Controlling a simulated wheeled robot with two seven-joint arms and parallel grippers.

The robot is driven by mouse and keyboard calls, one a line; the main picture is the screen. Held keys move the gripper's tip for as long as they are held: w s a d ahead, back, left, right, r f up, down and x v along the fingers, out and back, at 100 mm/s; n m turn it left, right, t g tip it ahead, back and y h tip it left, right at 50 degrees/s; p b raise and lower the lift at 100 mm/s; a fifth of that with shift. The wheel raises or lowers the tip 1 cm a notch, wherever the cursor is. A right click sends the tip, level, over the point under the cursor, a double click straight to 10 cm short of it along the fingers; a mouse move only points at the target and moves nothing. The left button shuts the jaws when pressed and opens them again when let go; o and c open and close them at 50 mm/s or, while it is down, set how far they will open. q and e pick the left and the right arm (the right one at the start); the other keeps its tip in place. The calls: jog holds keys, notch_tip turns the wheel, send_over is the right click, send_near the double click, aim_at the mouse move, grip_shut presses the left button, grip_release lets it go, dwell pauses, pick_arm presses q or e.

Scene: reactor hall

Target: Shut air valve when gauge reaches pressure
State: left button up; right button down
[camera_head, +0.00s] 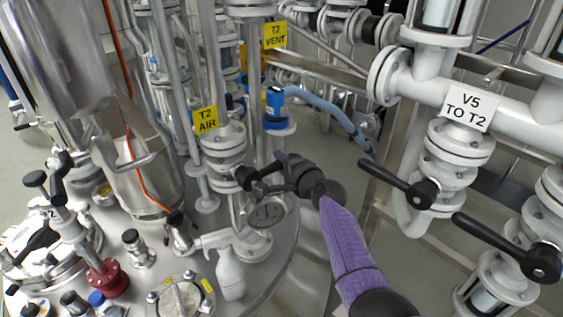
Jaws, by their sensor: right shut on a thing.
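The yellow T2 AIR label (205,119) marks a white flanged air valve (222,141) at the rim of the steel vessel. The valve's black handle (242,178) sticks out below the flanges. My right gripper (264,177) is shut on this handle, its purple-sleeved arm coming from the lower right. The gripper hides part of the handle. A round pressure gauge (268,212) sits just below the gripper; its face is small and tilted, and the needle cannot be read. My left gripper is not in view.
A white spray bottle (230,272) stands on the vessel lid (262,280). A yellow T2 VENT label (275,36) is behind. At right, the V5 TO T2 pipe (468,108) carries valves with black handles (408,186). Pipes crowd the left.

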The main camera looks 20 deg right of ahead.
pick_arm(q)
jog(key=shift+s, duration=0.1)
pick_arm(e)
jog(key=shift+s+f, duration=0.1)
jog(key=shift+f, duration=0.2)
jog(key=c, duration=0.6)
grip_release()
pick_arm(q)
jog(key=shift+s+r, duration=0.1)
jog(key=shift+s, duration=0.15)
pick_arm(e)
jog(key=shift+o, duration=0.8)
jog(key=shift+r, duration=0.15)
jog(key=shift+s+r+p, duration=0.2)
jog(key=shift+r+p, duration=0.05)
jog(key=shift+p, duration=0.1)
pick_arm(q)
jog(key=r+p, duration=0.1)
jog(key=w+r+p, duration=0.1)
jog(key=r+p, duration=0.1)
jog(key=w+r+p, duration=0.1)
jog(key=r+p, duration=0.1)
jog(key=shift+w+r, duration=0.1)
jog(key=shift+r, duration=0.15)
pick_arm(e)
jog(key=v, duration=0.9)
jog(key=shift+s, duration=0.2)
jog(key=shift+f, duration=0.15)
